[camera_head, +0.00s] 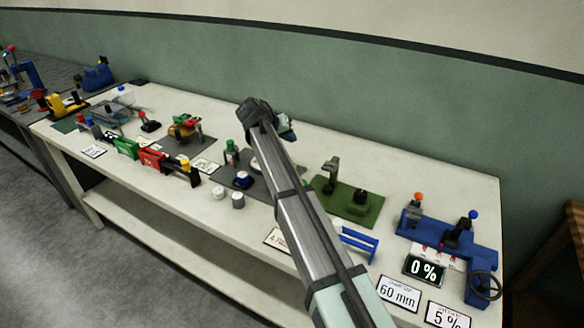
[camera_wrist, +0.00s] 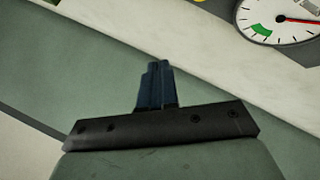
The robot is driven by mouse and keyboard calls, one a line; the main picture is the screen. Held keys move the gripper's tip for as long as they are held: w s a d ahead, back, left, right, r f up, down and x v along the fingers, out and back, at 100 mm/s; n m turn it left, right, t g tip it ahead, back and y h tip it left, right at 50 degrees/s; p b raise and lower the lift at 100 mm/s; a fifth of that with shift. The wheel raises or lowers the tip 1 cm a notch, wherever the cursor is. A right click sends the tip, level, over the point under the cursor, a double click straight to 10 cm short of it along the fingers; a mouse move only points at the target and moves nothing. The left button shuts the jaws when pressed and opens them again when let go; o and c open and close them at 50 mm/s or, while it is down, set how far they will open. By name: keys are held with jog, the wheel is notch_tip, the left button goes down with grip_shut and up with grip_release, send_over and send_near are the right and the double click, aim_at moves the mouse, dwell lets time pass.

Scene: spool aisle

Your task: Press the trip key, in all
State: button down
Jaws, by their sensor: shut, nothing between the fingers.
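My gripper (camera_head: 286,128) is over the back part of the white bench (camera_head: 130,205), seen past my arm. In the wrist view my gripper (camera_wrist: 156,66) shows as dark blue fingers, closed together with nothing between them. The fingers point over the bench's edge area and touch nothing that I can see. I cannot tell which part is the trip key; no label naming it is readable. A round dial (camera_wrist: 280,18) with a green band and a red needle is at the top right of the wrist view. My arm hides part of the bench middle.
Left on the bench are a green block (camera_head: 127,148), a red block (camera_head: 151,159) and several small devices. Right of my arm are a green plate (camera_head: 347,208), a blue fixture (camera_head: 470,252), a 0 % display (camera_head: 424,269) and a 60 mm card (camera_head: 399,293).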

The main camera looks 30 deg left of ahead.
jog(key=shift+f, duration=4.4)
jog(key=shift+f, duration=0.2)
jog(key=shift+f, duration=0.25)
jog(key=shift+f, duration=0.55)
jog(key=shift+r, duration=1)
jog(key=shift+r, duration=0.15)
jog(key=shift+r, duration=2.35)
